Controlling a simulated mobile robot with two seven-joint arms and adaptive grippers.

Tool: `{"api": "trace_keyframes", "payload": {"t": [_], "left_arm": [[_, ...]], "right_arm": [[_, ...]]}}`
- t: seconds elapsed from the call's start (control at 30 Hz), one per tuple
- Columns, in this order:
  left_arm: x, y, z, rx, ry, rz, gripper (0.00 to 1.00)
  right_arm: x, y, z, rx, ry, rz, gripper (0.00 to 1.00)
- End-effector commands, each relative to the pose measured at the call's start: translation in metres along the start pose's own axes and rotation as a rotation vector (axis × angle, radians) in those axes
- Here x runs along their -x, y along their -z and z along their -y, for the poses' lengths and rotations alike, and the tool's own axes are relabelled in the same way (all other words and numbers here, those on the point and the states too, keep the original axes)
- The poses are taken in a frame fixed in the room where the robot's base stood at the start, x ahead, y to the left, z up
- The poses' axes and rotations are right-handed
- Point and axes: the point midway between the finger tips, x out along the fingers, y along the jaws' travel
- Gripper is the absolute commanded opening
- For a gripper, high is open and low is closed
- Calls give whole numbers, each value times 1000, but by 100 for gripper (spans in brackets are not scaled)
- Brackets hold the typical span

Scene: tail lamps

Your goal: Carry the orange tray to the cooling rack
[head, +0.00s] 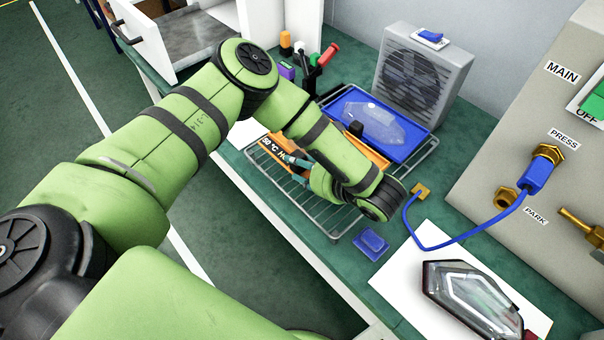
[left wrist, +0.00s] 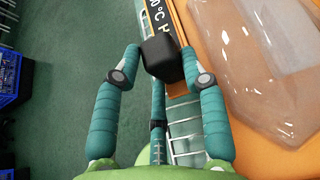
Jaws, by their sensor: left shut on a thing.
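The orange tray (head: 376,158) has a dark label strip with white lettering and lies over the wire cooling rack (head: 333,236) in the head view. My arm covers much of it. In the left wrist view the orange tray (left wrist: 212,50) carries a clear lens (left wrist: 272,65). My left gripper (head: 298,160) is at the tray's near edge. In the left wrist view my left gripper (left wrist: 162,75) is shut on the tray's black grip block (left wrist: 162,60). I cannot tell whether the tray touches the rack. My right gripper is not in view.
A blue tray (head: 418,150) with a clear lens sits on the rack's back part. A grey fan (head: 423,68) stands behind it. Several tools and bottles stand back left. A blue hose (head: 450,247), a lamp (head: 470,295) and a blue block (head: 371,243) are to the right.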

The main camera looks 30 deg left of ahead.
Motion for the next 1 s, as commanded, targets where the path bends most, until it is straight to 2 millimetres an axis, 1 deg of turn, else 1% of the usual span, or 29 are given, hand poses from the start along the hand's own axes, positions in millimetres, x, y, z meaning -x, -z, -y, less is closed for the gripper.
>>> {"api": "trace_keyframes", "payload": {"t": [0.03, 0.07, 0.2, 0.37, 0.6, 0.63, 0.67, 1.0], "left_arm": [[-5, 9, -2, -2, -4, 0, 4], [-7, 14, -2, -3, -5, 0, 4], [-14, 26, -1, 0, -1, 1, 4], [-15, 28, -1, 1, 1, 1, 4], [-17, 31, -1, 0, 0, 1, 4], [-17, 31, -1, -1, 0, 0, 54], [-17, 31, -1, -1, 0, 0, 66], [-16, 30, -1, -1, 0, -1, 66]], "right_arm": [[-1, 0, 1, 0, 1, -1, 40], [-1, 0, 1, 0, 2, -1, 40], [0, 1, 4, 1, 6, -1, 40], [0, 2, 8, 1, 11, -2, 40], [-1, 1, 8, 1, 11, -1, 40], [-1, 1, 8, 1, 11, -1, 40], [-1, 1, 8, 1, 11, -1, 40], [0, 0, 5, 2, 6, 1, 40]]}}
